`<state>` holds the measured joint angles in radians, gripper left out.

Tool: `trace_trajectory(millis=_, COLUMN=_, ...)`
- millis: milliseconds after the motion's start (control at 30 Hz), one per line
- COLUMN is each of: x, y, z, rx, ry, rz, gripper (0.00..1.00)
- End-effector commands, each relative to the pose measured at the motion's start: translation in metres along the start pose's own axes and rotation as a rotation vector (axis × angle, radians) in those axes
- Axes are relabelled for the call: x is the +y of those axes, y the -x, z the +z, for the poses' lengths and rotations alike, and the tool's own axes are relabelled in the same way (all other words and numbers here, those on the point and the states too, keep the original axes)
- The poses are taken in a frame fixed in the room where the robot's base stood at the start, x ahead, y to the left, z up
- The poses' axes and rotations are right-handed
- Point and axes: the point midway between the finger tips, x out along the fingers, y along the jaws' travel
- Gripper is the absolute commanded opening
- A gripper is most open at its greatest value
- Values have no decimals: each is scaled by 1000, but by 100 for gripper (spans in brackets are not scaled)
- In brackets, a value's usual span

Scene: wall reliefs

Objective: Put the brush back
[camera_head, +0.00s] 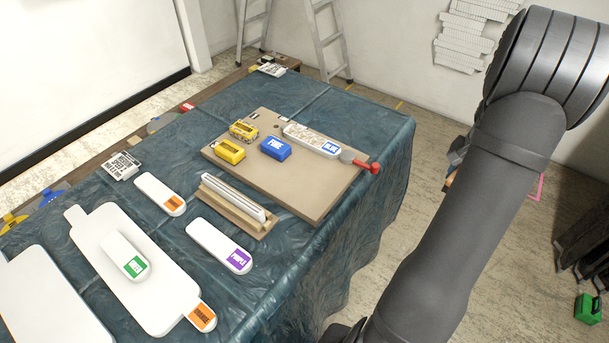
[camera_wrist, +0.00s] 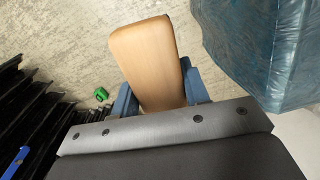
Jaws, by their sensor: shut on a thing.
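My gripper (camera_wrist: 160,92) is shut on a pale wooden piece, which looks like the brush (camera_wrist: 147,58). Its smooth, rounded face fills the space between the blue fingers in the wrist view. No bristles show. The brush is held in the air over the floor, beside the table's edge and apart from the cloth. In the head view my arm covers most of the gripper, and only a small tan bit of the held piece shows at the arm's left edge. I cannot make out an empty place for the brush.
A blue-green cloth (camera_head: 300,108) covers the table. A tan board (camera_head: 290,185) bears yellow blocks (camera_head: 229,151), a blue block (camera_head: 275,148), a long tray (camera_head: 312,139) and a red-handled tool (camera_head: 366,165). A wooden rack (camera_head: 232,210) and white labelled pieces lie nearer. Black items (camera_wrist: 30,110) stand on the floor.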

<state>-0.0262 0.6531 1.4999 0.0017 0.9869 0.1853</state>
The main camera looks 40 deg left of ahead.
Motion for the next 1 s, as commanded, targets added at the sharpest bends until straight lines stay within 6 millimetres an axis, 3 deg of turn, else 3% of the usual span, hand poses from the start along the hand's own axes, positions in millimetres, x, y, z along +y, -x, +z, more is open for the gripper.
trace_trajectory(millis=33, x=-12, y=17, z=-3, rx=6, ry=19, rz=-2, gripper=20)
trace_trajectory(millis=100, x=-32, y=32, z=0, rx=2, ry=73, rz=-1, gripper=20)
trace_trajectory(millis=367, x=-114, y=44, z=33, rx=-2, ry=414, rz=0, gripper=20)
trace_trajectory(millis=700, x=-229, y=39, z=117, rx=-1, ry=1026, rz=0, gripper=20)
trace_trajectory(millis=1000, x=-300, y=35, z=201, rx=-1, ry=1516, rz=0, gripper=20)
